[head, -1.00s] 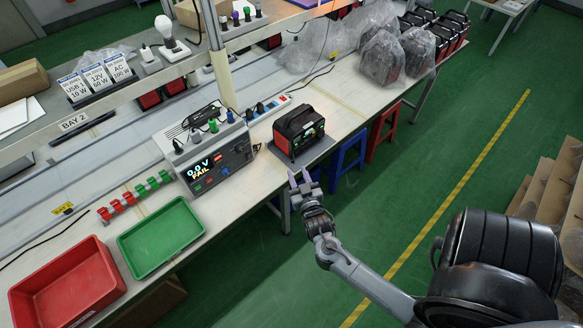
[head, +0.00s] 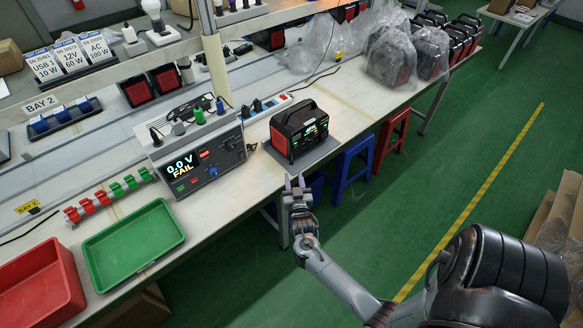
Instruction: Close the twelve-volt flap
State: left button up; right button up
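The power station (head: 299,131), a black and red box with a handle on top, stands on a dark mat at the front edge of the bench. Its front, with a small lit display, faces right and towards me. The twelve-volt flap is too small to make out, so I cannot tell how it stands. My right gripper (head: 295,182) is in front of the bench edge, below and apart from the power station. Its two fingers point up towards the station, spread and empty. My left gripper is out of view.
A tester (head: 198,157) reading "0.0 V FAIL" stands left of the power station. A green tray (head: 134,243) and a red bin (head: 40,292) are at the lower left. Bagged units (head: 394,58) stand farther back. Blue (head: 352,163) and red (head: 392,138) stools stand beside the bench.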

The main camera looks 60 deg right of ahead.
aim_at(291, 163)
jog(key=b+x, duration=0.1)
jog(key=x, duration=0.5)
jog(key=shift+w+d, duration=0.25)
jog(key=shift+d, duration=0.05)
grip_shut()
